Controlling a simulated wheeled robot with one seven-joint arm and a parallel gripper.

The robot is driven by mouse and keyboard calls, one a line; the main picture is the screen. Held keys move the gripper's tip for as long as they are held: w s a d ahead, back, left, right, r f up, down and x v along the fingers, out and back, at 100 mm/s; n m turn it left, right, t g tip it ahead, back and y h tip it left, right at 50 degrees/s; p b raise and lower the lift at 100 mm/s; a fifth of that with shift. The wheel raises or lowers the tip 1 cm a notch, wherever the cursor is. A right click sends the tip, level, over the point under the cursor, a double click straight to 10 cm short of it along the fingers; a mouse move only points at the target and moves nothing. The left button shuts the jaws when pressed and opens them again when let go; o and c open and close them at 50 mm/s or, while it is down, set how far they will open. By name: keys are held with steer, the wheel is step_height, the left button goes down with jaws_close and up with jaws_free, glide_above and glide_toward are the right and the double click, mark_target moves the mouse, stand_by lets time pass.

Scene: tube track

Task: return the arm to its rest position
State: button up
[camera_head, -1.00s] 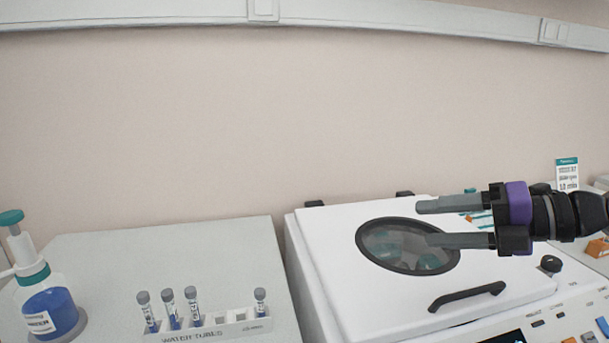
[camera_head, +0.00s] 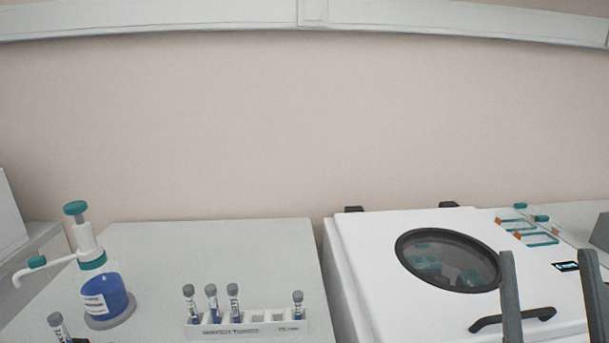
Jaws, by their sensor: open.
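My gripper (camera_head: 549,262) is at the lower right of the head view, in front of the white centrifuge (camera_head: 365,275). Its two grey fingers point up and stand well apart, with nothing between them. The rest of my arm is below the picture's edge. The centrifuge lid is shut, with a round dark window (camera_head: 447,260) and a black handle (camera_head: 512,319). One finger overlaps the handle in the picture; I cannot tell how far apart they are.
A white tube rack (camera_head: 250,326) with several grey-capped tubes stands on the bench. Left of it are a blue dispenser bottle (camera_head: 105,290) and another capped tube (camera_head: 57,325). Teal-framed items (camera_head: 527,230) lie right of the centrifuge. The wall behind is bare.

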steer(key=s+a+f+m+g+h, duration=0.15)
steer(key=s+f+m+g, duration=0.3)
steer(key=f, duration=0.45)
steer(key=s+a+f+m+g+h, duration=0.1)
steer(key=s+f+m+g+h, duration=0.3)
steer(key=f, duration=0.5)
steer(key=s+a+f+n+g+y, duration=0.2)
steer(key=s+f, duration=0.3)
steer(key=s, duration=0.4)
steer(key=s+a+f+n+g+y+p, duration=0.1)
steer(key=s+a+f+n+g+y, duration=0.1)
steer(key=s+f+y, duration=0.3)
steer(key=s+g, duration=0.1)
steer(key=s, duration=0.3)
steer(key=shift+s+f+p, duration=0.15)
steer(key=shift+s+p, duration=0.05)
steer(key=shift+p, duration=0.1)
